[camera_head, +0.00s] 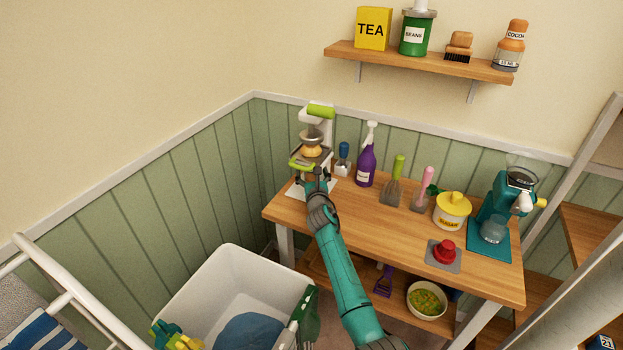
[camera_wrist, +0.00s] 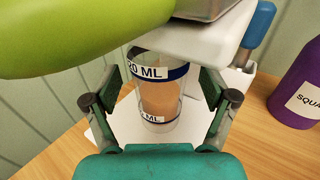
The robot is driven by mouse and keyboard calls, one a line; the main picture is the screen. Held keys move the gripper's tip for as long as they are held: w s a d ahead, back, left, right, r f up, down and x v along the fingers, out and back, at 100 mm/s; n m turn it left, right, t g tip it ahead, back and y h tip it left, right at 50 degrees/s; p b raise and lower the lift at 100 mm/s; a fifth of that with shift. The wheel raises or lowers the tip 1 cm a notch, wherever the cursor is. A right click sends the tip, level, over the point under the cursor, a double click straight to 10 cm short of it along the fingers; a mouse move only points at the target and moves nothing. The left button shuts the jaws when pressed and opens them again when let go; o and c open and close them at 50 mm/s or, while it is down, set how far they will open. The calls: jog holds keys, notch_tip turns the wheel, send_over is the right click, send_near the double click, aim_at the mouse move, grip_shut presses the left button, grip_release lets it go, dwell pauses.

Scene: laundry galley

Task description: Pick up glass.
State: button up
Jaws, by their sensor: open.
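The glass (camera_wrist: 158,98) is a clear cylinder with blue and white bands marked "ML". It stands upright on the white base (camera_wrist: 105,135) of a white and green press, under its overhanging white part. Something tan shows in or through the glass; I cannot tell which. My gripper (camera_wrist: 161,85) is open, with a dark green finger on each side of the glass. A small gap seems to show at each side. In the head view my gripper (camera_head: 313,177) reaches in at the press (camera_head: 318,135), and the glass is hidden there.
The press's green part (camera_wrist: 70,35) hangs close above my left finger. A purple spray bottle (camera_head: 366,163) and a blue-handled item (camera_head: 343,158) stand to the right. The wooden table (camera_head: 370,220) is clear at its front left. A white bin (camera_head: 235,285) stands below left.

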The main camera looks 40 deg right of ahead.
jog(key=shift+w+d, duration=0.3)
jog(key=shift+w, duration=0.1)
jog(key=c, duration=1.5)
jog(key=shift+r, duration=0.15)
jog(key=shift+r, duration=0.7)
jog(key=v, duration=1.8)
